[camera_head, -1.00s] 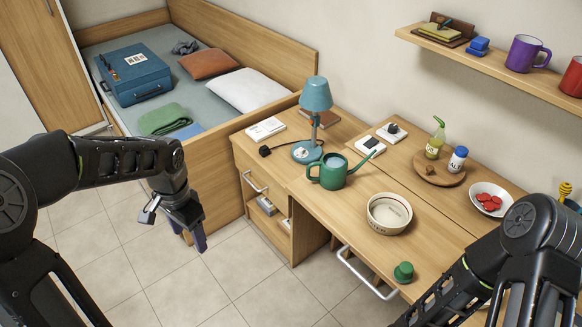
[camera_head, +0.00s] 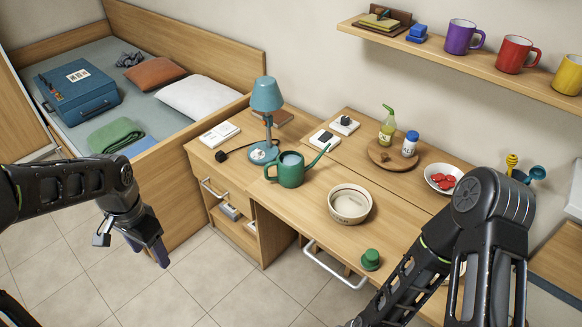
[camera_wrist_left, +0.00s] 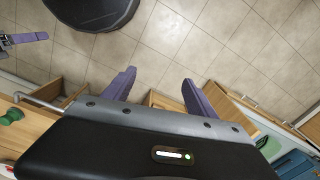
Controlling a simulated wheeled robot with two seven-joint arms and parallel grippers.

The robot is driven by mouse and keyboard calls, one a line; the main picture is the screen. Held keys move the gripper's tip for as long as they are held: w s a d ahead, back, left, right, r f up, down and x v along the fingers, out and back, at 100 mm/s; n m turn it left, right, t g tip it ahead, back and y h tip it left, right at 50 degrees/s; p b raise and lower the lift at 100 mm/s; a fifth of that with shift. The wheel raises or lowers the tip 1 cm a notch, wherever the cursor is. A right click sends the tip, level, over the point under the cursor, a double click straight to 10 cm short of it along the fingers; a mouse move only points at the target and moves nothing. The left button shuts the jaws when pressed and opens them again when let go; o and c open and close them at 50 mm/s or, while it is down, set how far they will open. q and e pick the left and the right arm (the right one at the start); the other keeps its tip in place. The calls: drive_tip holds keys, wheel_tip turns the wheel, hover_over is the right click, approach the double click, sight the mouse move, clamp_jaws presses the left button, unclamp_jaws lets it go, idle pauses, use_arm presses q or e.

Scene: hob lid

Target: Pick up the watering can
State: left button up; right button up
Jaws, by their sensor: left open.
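The green watering can (camera_head: 291,171) stands upright on the desk, its spout pointing right and its handle to the left, just in front of the blue lamp. My left gripper (camera_head: 156,252) is left of and lower in the picture than the can, over the floor by the bed, apart from it. In the left wrist view its two purple fingers (camera_wrist_left: 158,82) are spread with nothing between them. In the head view my right arm reaches down past the bottom edge, hiding its gripper. A purple finger, apparently of my right gripper (camera_wrist_left: 27,39), shows at the wrist view's left edge.
The blue lamp (camera_head: 266,95) stands close behind the can. A cream bowl (camera_head: 350,204) is to its right, and a small green object (camera_head: 371,259) sits near the front edge. A drawer handle (camera_head: 333,268) juts out from the desk. Free desk surface lies in front of the can.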

use_arm(q)
drive_tip(key=s+d+f+n+h, duration=0.2)
drive_tip(key=d+f+h, duration=0.1)
drive_tip(key=d+f, duration=1.1)
drive_tip(key=s+d+f+n+h, duration=0.1)
drive_tip(key=s+d+f+n, duration=0.4)
drive_tip(key=s+d+f, duration=0.5)
drive_tip(key=s+f, duration=0.1)
drive_tip(key=s, duration=0.1)
drive_tip(key=shift+s+d+f+t, duration=0.25)
drive_tip(key=shift+s+f+t, duration=0.05)
drive_tip(key=shift+s, duration=0.05)
drive_tip(key=shift+c, duration=0.6)
